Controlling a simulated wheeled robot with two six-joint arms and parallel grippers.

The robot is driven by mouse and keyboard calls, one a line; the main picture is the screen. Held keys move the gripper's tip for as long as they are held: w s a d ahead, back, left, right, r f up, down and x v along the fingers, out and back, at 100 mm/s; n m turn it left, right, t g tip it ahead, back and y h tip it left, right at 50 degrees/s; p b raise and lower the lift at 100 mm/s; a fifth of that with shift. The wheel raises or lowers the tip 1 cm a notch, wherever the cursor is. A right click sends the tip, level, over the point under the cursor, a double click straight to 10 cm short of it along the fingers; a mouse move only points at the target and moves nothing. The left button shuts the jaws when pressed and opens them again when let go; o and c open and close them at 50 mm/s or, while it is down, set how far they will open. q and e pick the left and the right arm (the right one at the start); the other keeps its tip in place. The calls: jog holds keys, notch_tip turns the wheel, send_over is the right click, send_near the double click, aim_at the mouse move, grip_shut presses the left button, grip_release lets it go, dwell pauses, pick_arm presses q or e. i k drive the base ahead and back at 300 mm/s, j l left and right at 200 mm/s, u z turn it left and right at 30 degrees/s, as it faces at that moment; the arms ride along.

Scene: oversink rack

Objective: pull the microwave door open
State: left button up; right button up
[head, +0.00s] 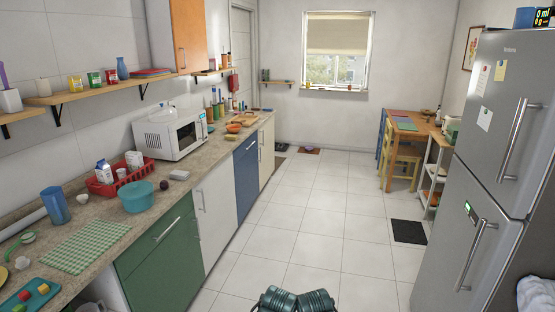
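The white microwave (153,138) stands on the counter along the left wall, well ahead of me. Its door (186,138), with a dark window, faces the aisle and looks shut. A panel with a small lit display is at the door's far side. The door handle is too small to make out clearly. Two dark teal rounded parts at the bottom middle edge look like parts of my own arms. I see neither gripper's fingers, and nothing of mine is near the microwave.
A red dish rack (103,188) and a teal bowl (137,204) sit on the counter nearer than the microwave. The tiled floor (310,215) in the aisle is clear. A steel fridge (480,180) stands at right. A dark mat (408,232) lies near it.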

aim_at(185, 134)
jog(key=i+l, duration=0.1)
jog(key=i, duration=1.75)
jog(key=i+u, duration=0.2)
jog(key=i, duration=0.4)
jog(key=i+u, duration=0.15)
jog(key=i, duration=0.5)
jog(key=i+l+u, duration=0.2)
jog(key=i, duration=0.4)
jog(key=i+u, duration=0.25)
jog(key=i, duration=0.2)
